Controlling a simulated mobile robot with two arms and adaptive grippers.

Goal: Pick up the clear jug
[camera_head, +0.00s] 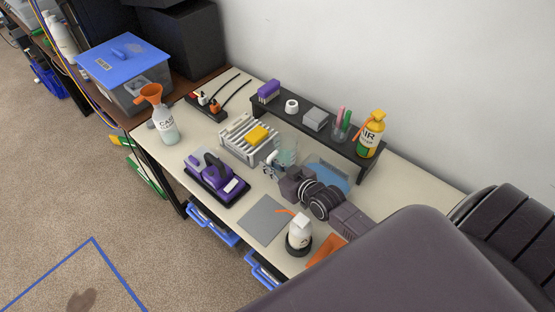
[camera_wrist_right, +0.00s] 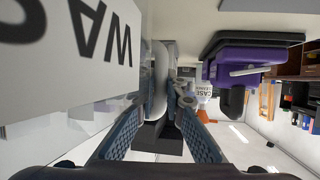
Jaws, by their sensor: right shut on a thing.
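The clear jug (camera_head: 287,152) is on the table beside the grey rack, just in front of the black shelf. It is see-through, so its outline is faint. My right gripper (camera_head: 273,168) reaches in from the right and is shut at the jug's near side. In the right wrist view, the blue-grey fingers (camera_wrist_right: 160,110) close on a pale, partly see-through part that seems to belong to the jug. I cannot tell whether the jug is off the table. My left gripper is not in view.
A purple device (camera_head: 216,178) and a white bottle (camera_head: 300,234) stand near the front edge. The black shelf (camera_head: 268,108) carries a yellow spray bottle (camera_head: 371,135). A grey rack (camera_head: 240,143) holds a yellow block. A blue-lidded box (camera_head: 122,65) stands at left.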

